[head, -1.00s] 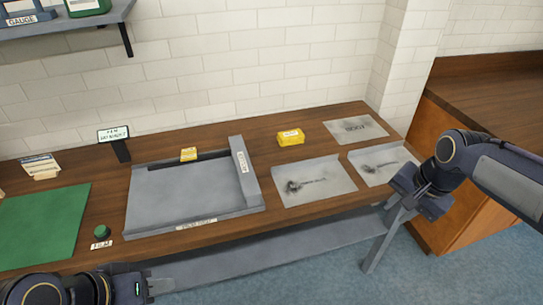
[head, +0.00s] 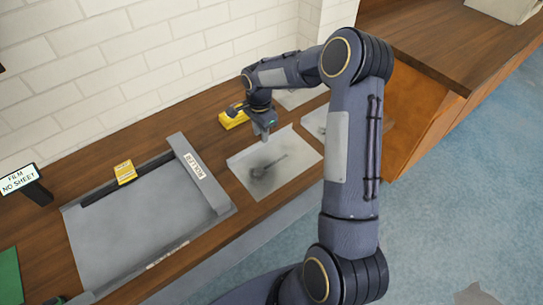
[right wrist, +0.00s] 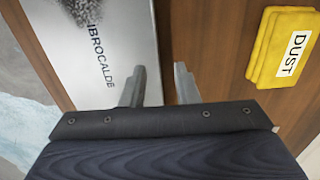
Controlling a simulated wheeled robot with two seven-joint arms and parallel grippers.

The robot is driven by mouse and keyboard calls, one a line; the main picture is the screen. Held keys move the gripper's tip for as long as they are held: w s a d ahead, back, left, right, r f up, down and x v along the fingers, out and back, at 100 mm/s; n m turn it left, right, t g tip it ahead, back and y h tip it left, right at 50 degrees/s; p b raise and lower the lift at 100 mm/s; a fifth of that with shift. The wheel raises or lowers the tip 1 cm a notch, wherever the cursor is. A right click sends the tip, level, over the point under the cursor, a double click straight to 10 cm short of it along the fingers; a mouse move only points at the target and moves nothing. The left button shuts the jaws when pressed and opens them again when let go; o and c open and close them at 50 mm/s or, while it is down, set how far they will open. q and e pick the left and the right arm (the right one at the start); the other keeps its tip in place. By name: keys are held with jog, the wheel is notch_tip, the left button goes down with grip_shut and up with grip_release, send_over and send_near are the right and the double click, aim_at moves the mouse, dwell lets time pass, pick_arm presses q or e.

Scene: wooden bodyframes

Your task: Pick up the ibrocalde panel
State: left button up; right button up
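The ibrocalde panel (right wrist: 105,50) is a thin grey sheet with a dark smudge and the printed word IBROCALDE. In the head view the panel (head: 275,170) lies flat on the wooden bench, its far edge under my right gripper (head: 265,132). In the right wrist view my right gripper (right wrist: 160,78) is open and empty. One finger shows over the panel and the other over bare wood, with the panel's edge between them. The exact height above the bench cannot be told. My left gripper is not in view.
A yellow DUST cloth (right wrist: 283,48) lies on the wood beside the panel; it also shows in the head view (head: 232,118). Two more grey sheets (head: 300,96) (head: 313,122) lie beyond, partly behind my arm. A grey tray with a ROLLER bar (head: 200,176) stands left.

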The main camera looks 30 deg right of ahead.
notch_tip(320, 180, down, 3)
jog(key=shift+s+f, duration=0.1)
jog(key=shift+c, duration=0.3)
grip_shut()
